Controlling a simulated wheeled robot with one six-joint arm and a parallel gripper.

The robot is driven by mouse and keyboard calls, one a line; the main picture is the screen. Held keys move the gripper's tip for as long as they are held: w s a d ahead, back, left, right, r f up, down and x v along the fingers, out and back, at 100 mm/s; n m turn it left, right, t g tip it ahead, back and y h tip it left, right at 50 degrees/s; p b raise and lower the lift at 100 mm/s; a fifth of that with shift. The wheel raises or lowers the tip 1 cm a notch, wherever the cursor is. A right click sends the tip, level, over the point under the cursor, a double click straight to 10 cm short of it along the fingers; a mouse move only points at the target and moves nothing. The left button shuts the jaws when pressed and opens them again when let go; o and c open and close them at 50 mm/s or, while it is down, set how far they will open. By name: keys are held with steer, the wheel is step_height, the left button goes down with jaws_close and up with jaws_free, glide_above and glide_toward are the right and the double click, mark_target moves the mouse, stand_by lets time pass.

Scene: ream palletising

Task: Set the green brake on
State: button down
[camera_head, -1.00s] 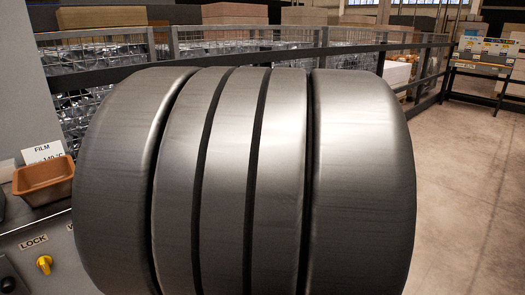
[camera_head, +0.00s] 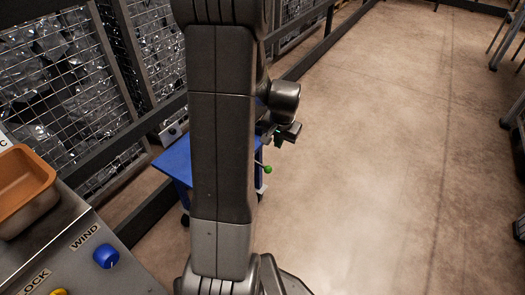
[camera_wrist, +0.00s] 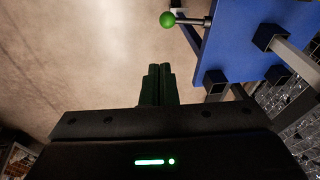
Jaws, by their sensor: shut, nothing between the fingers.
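The green brake is a round green knob (camera_head: 268,169) on a thin rod at the near right edge of a blue cart (camera_head: 176,160). In the wrist view the knob (camera_wrist: 167,19) stands at the top, its rod reaching right to the blue panel (camera_wrist: 235,45). My gripper (camera_wrist: 158,68) is shut and empty, its dark green fingers pointing toward the knob with a visible gap. In the head view my gripper (camera_head: 278,137) is small and partly hidden, above the knob. My arm hides part of the cart.
A wire-mesh fence (camera_head: 70,75) with a dark rail runs behind the cart. A grey console with a blue WIND knob (camera_head: 106,255) and an orange tray (camera_head: 22,190) is at the left. Bare floor (camera_head: 390,150) lies to the right.

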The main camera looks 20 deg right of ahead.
steer(key=b, duration=0.4)
glide_above(271, 170)
steer(key=d, duration=0.2)
step_height(271, 170, down, 10)
steer(key=shift+a+f+b, duration=0.25)
steer(key=shift+a+f, duration=0.25)
steer(key=shift+f, duration=0.2)
steer(key=shift+a+f+b, duration=0.25)
steer(key=shift+a+f, duration=0.2)
steer(key=shift+f, duration=0.25)
step_height(271, 170, down, 2)
steer(key=shift+a+f+b, duration=0.1)
steer(key=shift+b, duration=0.35)
steer(key=shift+s, duration=0.15)
steer(key=shift+f, duration=0.1)
steer(key=shift+r, duration=0.2)
